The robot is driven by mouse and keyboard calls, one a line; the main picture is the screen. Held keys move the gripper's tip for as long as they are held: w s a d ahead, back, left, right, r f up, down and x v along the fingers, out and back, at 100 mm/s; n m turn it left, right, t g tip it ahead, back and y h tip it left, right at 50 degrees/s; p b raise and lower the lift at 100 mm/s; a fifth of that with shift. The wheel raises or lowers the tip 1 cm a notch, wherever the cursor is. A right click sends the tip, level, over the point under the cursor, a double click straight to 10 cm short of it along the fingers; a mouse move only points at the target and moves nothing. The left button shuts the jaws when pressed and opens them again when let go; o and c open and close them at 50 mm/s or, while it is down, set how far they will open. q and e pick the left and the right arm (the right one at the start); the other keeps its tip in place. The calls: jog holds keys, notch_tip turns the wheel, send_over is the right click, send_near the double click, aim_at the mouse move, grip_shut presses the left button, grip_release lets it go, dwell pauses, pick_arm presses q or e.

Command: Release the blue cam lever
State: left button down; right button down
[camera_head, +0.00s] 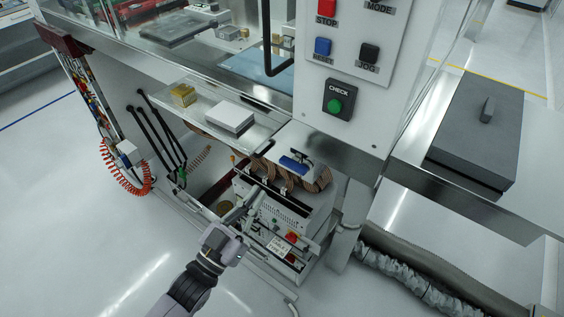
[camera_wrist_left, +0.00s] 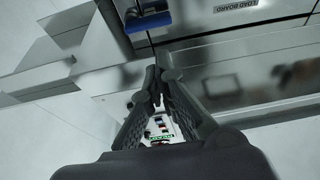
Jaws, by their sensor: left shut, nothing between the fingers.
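The blue cam lever (camera_head: 293,164) sits at the front edge of the handler's metal deck, under the panel with the CHECK button. In the left wrist view the blue lever (camera_wrist_left: 148,21) shows at the top, beside a strip lettered LOAD BOARD. My left gripper (camera_head: 256,191) is in front of and below the lever, apart from it. In the left wrist view its fingertips (camera_wrist_left: 155,75) are close together with nothing between them. My right gripper is not seen in either view.
A control panel with a green CHECK button (camera_head: 336,106) stands above right of the lever. Below are an open bay with brown ribbon cables (camera_head: 318,181) and a white electronics unit (camera_head: 270,226). A dark grey box (camera_head: 478,135) is on the right bench.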

aim_at(282, 163)
pick_arm(q)
jog(key=shift+p+x, duration=1.5)
jog(key=shift+x, duration=3.5)
